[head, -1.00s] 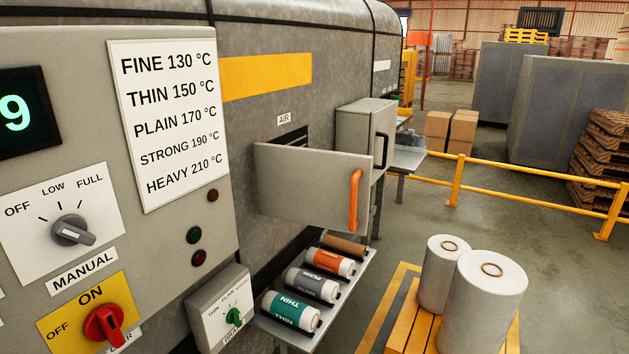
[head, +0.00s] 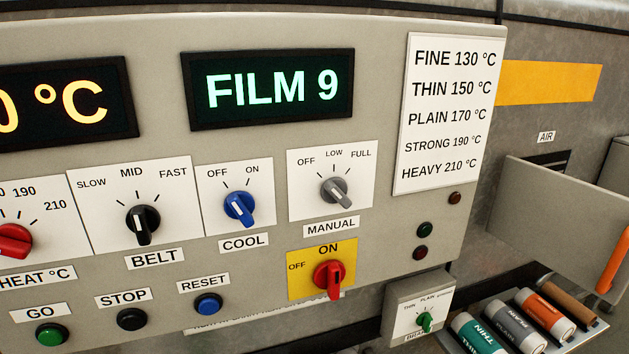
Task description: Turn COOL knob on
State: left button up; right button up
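The COOL knob (head: 239,208) is blue, on a white plate with OFF at its upper left and ON at its upper right. Its grip slants from upper left to lower right, so it appears lined up with the OFF side. The COOL label (head: 244,243) is just below it. Neither my left nor my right gripper is in view, and nothing touches or hides the knob.
The black BELT knob (head: 143,222) is left of the COOL knob and the grey MANUAL knob (head: 336,192) is right. The red ON/OFF switch (head: 328,279) and blue RESET button (head: 208,304) are below. An open door (head: 555,208) juts out at right.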

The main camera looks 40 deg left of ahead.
aim_at(238, 204)
jog(key=k+l+u, duration=0.1)
jog(key=u, duration=1.5)
jog(key=k+j, duration=0.05)
